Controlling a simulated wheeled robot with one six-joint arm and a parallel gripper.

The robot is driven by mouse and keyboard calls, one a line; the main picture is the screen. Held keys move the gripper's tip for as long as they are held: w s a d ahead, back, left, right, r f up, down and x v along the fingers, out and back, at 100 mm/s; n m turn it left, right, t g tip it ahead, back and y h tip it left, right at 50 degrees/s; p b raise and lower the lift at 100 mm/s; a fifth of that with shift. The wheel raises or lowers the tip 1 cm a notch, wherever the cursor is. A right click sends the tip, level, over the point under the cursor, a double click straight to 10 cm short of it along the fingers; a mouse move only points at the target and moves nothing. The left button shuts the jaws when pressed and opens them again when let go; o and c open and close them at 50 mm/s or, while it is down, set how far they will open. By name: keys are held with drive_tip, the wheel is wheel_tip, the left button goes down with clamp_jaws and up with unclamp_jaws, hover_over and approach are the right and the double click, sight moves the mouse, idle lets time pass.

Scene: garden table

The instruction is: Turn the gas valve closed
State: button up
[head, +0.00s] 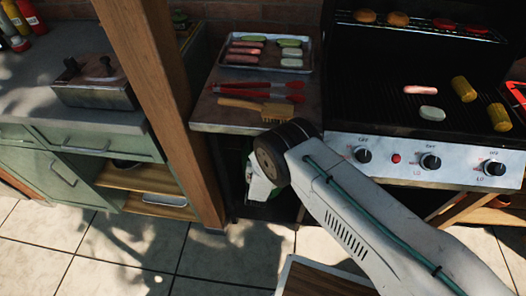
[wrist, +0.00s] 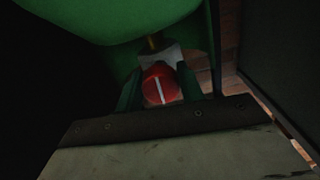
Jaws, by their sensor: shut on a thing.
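The gas valve is a round red knob with a white line (wrist: 161,86), seen in the wrist view on a brass stem in front of a green gas cylinder (wrist: 110,22). The white line runs nearly up and down in that view, tilted slightly. My gripper (wrist: 160,92) has a dark finger on each side of the knob and is shut on it. In the head view my white arm reaches down into the dark cabinet opening below the side shelf and hides the valve.
A dark panel (wrist: 280,60) stands close at the right in the wrist view. Above my arm is a side shelf (head: 225,115) with tongs, a brush and a food tray (head: 268,62). The grill's control panel (head: 400,160) is at the right, and a wooden post (head: 160,90) at the left.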

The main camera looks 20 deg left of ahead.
drive_tip(key=m, duration=0.8)
drive_tip(key=shift+m, duration=0.3)
drive_tip(key=m, duration=0.4)
drive_tip(key=shift+a, duration=0.1)
drive_tip(key=shift+m, duration=2)
drive_tip(key=o, duration=1)
drive_tip(key=shift+r, duration=0.1)
drive_tip(key=shift+c, duration=0.2)
drive_tip(key=shift+s, duration=0.1)
